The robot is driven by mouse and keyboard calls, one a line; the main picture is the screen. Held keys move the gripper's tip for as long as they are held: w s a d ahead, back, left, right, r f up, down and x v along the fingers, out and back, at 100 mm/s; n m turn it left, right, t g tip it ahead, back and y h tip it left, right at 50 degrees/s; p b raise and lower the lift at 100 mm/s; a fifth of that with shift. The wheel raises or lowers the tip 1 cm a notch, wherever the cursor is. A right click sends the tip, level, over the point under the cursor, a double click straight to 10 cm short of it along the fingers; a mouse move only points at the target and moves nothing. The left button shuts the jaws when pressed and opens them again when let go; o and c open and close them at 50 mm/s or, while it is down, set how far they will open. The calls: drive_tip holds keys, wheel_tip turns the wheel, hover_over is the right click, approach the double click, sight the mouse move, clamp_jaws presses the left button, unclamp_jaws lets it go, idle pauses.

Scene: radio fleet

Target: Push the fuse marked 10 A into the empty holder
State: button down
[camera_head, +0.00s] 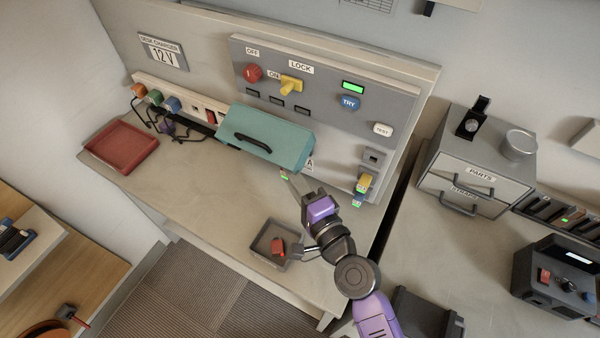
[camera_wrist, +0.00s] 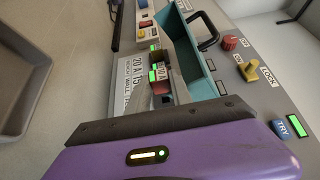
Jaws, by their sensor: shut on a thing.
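My gripper (camera_head: 291,182) reaches in from the right, its fingertips close to the lower edge of the teal hinged cover (camera_head: 272,128). In the wrist view my fingers (camera_wrist: 154,90) are shut on a small red fuse (camera_wrist: 161,74); its marking is small but seems to read 10 A. The fuse is by the holder area beneath the cover, beside a white label strip (camera_wrist: 130,77) with 20 A and 15. My fingers and the cover hide the holder's mouth, so I cannot tell whether the fuse touches it.
A dark tray (camera_head: 260,256) with a red piece (camera_head: 278,246) stands in front of my arm. A red tray (camera_head: 124,166) is at the left. The lock panel (camera_head: 318,90) rises behind. Yellow and blue pieces (camera_head: 364,183) are at its right end. The bench between the trays is clear.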

drive_tip(key=shift+w+a+f, duration=0.1)
drive_tip(key=shift+w+f, duration=0.05)
drive_tip(key=shift+a+y, duration=0.1)
drive_tip(key=shift+y, duration=0.2)
idle(0.4)
drive_tip(key=shift+w+d+b, duration=0.4)
drive_tip(key=shift+w+d, duration=0.25)
drive_tip(key=shift+w, duration=0.3)
drive_tip(key=shift+w+d+b, duration=0.4)
drive_tip(key=shift+w+d, duration=0.25)
drive_tip(key=shift+w, duration=0.3)
drive_tip(key=shift+w+d+b, duration=0.4)
drive_tip(key=shift+w+b, duration=0.15)
drive_tip(key=shift+w, duration=0.05)
idle(1.7)
drive_tip(key=c, duration=1.1)
unclamp_jaws()
